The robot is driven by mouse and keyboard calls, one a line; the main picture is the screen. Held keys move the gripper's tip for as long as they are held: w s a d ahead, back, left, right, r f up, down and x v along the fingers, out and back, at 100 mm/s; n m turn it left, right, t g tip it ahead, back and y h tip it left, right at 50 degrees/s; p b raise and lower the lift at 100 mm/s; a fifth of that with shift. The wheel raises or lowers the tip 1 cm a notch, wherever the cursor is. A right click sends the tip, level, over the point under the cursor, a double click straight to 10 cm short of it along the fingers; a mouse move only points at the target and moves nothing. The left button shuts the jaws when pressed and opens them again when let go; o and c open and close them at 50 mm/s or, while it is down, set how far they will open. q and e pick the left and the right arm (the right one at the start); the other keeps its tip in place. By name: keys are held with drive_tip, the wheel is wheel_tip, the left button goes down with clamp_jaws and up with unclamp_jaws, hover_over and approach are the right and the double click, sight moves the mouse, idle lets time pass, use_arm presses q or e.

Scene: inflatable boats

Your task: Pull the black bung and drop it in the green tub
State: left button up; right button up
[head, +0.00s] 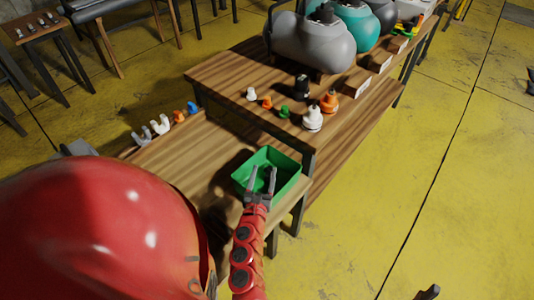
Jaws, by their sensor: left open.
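A small dark piece that looks like the black bung (302,86) stands on the wooden table top, among several coloured bungs. Whether it is seated in something is too small to tell. The green tub (287,162) sits on the lower wooden bench in front of that table. My left gripper (263,180) is open, with its two grey fingers over the near part of the tub and nothing seen between them. It is apart from the dark piece, which is farther back and to the right. The fingers hide part of the tub's inside.
White (251,94), orange (267,102) and green (284,112) bungs stand near the table's front edge. A larger white one (313,118) and an orange one (329,101) are beside them. Grey (310,45) and teal (358,25) inflatables fill the back. Small fittings (161,124) line the bench's far edge.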

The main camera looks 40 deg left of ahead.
use_arm(q)
drive_tip(key=b+v, duration=0.2)
drive_tip(key=v, duration=1)
